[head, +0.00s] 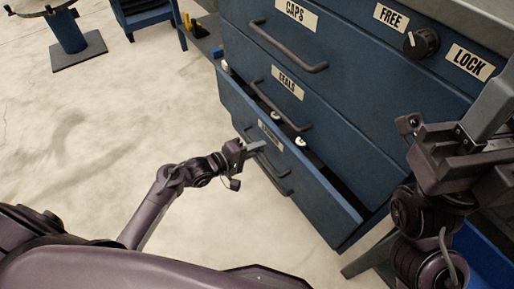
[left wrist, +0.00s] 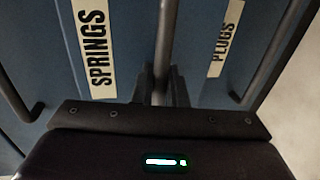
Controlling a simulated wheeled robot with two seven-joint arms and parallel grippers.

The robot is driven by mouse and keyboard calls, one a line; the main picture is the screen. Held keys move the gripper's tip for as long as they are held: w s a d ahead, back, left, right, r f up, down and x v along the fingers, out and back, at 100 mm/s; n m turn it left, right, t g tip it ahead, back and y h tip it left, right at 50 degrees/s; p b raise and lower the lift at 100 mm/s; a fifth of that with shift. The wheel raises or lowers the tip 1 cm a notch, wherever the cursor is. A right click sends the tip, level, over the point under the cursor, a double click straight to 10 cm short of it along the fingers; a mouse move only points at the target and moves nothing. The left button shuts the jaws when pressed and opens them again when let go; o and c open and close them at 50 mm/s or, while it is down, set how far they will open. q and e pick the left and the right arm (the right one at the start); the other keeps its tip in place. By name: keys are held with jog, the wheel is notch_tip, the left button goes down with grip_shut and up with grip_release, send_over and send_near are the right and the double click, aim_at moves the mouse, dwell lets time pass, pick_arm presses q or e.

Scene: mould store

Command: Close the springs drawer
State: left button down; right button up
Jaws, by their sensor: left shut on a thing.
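The springs drawer (head: 320,193) is the third one down in the blue cabinet. It stands partly pulled out, with a dark gap and several small pale items showing behind its front. Its label (left wrist: 95,48) reads SPRINGS in the left wrist view. My left gripper (head: 257,147) is at this drawer's front, shut on the springs drawer handle (left wrist: 164,45). The handle bar runs between the fingers, just below the label. The gripper hides part of the handle in the head view. My right gripper (head: 445,150) is raised at the right, apart from the drawer; its jaw opening is unclear.
The CAPS drawer (head: 345,55) and SEALS drawer (head: 335,125) above look closed. A PLUGS label (left wrist: 225,38) lies below the springs handle. A knob (head: 421,42) sits between FREE and LOCK labels. Open floor (head: 110,125) lies left of the cabinet.

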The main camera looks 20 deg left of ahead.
aim_at(269, 142)
pick_arm(q)
jog(key=x, duration=0.2)
jog(key=r+x, duration=0.1)
jog(key=x, duration=0.1)
jog(key=shift+w+d+p, duration=0.15)
jog(key=shift+p, duration=0.2)
jog(key=c, duration=1.8)
grip_release()
jog(key=shift+d, duration=0.1)
jog(key=shift+r, duration=0.1)
